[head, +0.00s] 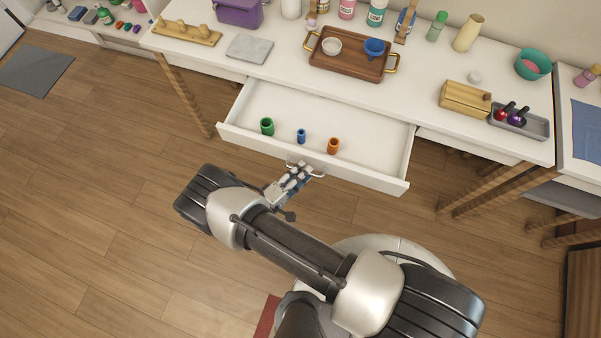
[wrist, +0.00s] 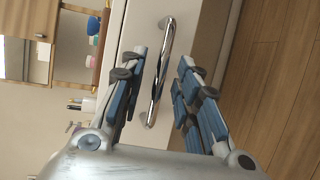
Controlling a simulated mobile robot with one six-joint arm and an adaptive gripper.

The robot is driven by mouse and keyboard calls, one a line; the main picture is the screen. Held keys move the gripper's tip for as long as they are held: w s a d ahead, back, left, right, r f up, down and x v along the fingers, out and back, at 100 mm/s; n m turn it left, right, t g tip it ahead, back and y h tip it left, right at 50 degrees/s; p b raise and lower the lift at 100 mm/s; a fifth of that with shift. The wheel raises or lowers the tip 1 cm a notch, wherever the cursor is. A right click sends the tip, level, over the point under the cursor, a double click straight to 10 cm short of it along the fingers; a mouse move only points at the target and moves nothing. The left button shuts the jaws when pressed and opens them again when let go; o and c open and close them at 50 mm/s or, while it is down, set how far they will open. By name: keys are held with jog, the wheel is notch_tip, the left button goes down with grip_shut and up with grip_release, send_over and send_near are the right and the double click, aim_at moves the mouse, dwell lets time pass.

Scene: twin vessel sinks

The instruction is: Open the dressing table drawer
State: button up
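The dressing table (head: 420,85) is white with twisted wooden legs. Its wide middle drawer (head: 370,140) stands pulled well out, its inside visible from above. A chrome bar handle (head: 318,174) is on the drawer front; it also shows in the wrist view (wrist: 163,62). My gripper (head: 298,172) is at the handle, in front of the drawer. In the wrist view the fingers of my gripper (wrist: 163,65) are spread apart, with the handle bar between them and a gap on the right side. Whether the left finger touches the bar is unclear.
In the drawer lie a green cup (head: 267,126), a blue one (head: 301,135) and an orange one (head: 333,146). On the tabletop are a wooden tray (head: 345,66), a wooden box (head: 464,99) and a grey tray (head: 535,125). Wooden floor (head: 100,210) is clear at left.

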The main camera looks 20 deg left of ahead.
jog(key=v, duration=1.2)
jog(key=shift+r, duration=0.15)
jog(key=w+d+r+m+g+h, duration=0.1)
jog(key=w+d+r+m+g, duration=0.15)
jog(key=r, duration=0.35)
jog(key=w+d+r+m+g+h, duration=0.1)
jog(key=w+r+m+g, duration=0.1)
jog(key=w+r+g, duration=0.35)
jog(key=w+d+r+m+g+h, duration=0.1)
jog(key=w+r+m, duration=0.1)
jog(key=r, duration=0.6)
jog(key=w+d+r+m+g+y, duration=0.1)
jog(key=d+r+m+g+y, duration=0.3)
jog(key=d+r, duration=0.95)
jog(key=s+d+r+m+t+y, duration=0.3)
jog(key=s+d+r+y, duration=0.2)
jog(key=s+d+r, duration=0.5)
notch_tip(320, 180, up, 2)
jog(key=shift+d+r+y, duration=0.1)
jog(key=shift+d+y, duration=0.3)
jog(key=shift+d, duration=0.85)
